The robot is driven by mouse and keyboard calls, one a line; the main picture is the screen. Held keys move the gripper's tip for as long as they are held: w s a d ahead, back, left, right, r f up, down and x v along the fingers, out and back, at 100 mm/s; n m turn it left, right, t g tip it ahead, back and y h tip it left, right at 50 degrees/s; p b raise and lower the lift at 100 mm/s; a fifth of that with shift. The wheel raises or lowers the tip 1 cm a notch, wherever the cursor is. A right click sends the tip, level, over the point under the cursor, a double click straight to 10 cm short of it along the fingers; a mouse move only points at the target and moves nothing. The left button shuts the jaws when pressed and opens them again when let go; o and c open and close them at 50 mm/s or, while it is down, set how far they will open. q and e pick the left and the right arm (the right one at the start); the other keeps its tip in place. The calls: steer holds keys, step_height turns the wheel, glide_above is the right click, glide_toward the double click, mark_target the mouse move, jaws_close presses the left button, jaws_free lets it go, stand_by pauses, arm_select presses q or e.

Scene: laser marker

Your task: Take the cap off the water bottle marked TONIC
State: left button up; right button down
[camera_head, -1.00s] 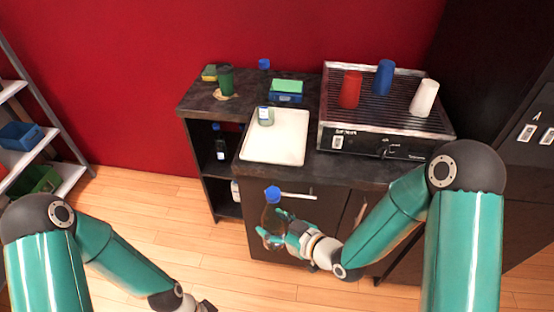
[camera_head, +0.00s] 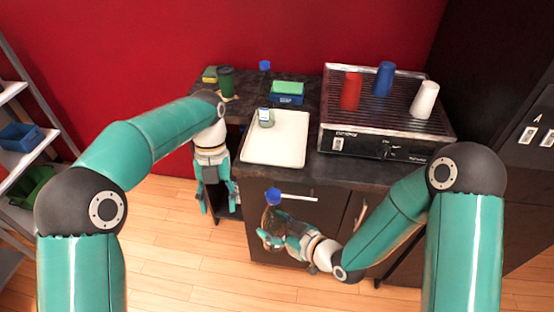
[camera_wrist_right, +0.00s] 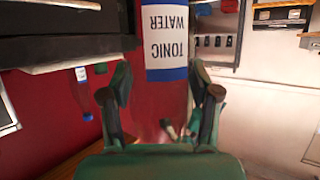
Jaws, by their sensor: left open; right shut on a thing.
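The fingers (camera_wrist_right: 160,95) also show in the right wrist view, on either side of the bottle. My left gripper (camera_head: 217,198) is open and empty, pointing down, to the left of the bottle and apart from it.
A white tray (camera_head: 262,153) with a small jar (camera_head: 266,117) lies on the counter behind the bottle. A green cup (camera_head: 226,82) stands at the back left. A white handle (camera_head: 299,198) is behind the bottle.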

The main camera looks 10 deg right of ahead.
mark_target(278, 190)
arm_select(q)
steer(key=d+r+m+t, duration=0.1)
steer(key=d+r, duration=0.3)
steer(key=d+r+m+t, duration=0.1)
steer(key=d+r, duration=0.3)
steer(key=s+d+r+t, duration=0.1)
steer(key=d+r, duration=0.4)
steer(key=shift+m+t, duration=0.3)
steer(key=shift+m, duration=0.1)
steer(key=shift+s+d+r, duration=0.1)
steer(key=shift+s+d, duration=0.1)
steer(key=shift+d, duration=0.15)
step_height(278, 190, down, 8)
steer(key=shift+r, duration=0.1)
